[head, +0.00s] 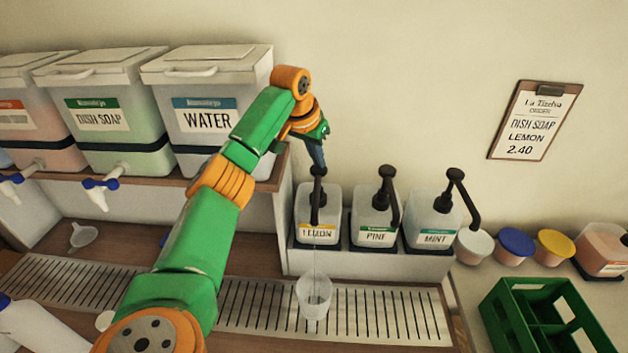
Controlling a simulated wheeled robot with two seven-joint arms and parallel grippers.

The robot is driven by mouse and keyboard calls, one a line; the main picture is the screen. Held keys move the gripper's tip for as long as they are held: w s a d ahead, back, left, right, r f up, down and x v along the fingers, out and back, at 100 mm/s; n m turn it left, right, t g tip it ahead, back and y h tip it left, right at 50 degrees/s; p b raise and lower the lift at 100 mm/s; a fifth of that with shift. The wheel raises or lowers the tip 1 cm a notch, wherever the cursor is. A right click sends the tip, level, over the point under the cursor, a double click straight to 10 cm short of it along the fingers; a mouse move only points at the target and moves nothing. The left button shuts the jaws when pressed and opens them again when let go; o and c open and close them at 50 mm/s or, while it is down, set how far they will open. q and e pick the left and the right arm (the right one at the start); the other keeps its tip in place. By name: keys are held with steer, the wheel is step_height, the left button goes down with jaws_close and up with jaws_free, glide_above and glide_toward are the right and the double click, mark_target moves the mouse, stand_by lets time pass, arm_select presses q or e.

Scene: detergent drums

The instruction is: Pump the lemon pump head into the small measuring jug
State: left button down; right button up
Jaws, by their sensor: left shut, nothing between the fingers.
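The lemon bottle (318,205) stands leftmost of three pump bottles on a white stand. Its black pump head (318,171) sits at the top, with the spout pointing down toward the front. My left gripper (319,160) is shut and empty, fingers pointing down right at the top of the lemon pump head; they appear to touch it. The small measuring jug (315,293) stands upright on the slotted drip tray (372,318), below the lemon spout. A thin pale stream shows between spout and jug. The jug's fill level is unclear. My right gripper is out of view.
The pine (374,214) and mint (433,218) bottles stand close to the right of lemon. Drums, including water (208,124), line the shelf at left. A green crate (536,322) and several tubs are at right. A clipboard (535,120) hangs on the wall, reading dish soap, lemon, 2.40.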

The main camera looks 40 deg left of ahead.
mark_target(317, 169)
arm_select(q)
steer(key=shift+f+b, duration=1.05)
steer(key=shift+f, duration=0.75)
steer(key=shift+r, duration=0.15)
step_height(317, 169, up, 6)
steer(key=p, duration=0.6)
steer(key=shift+f, duration=0.35)
steer(key=shift+f, duration=0.1)
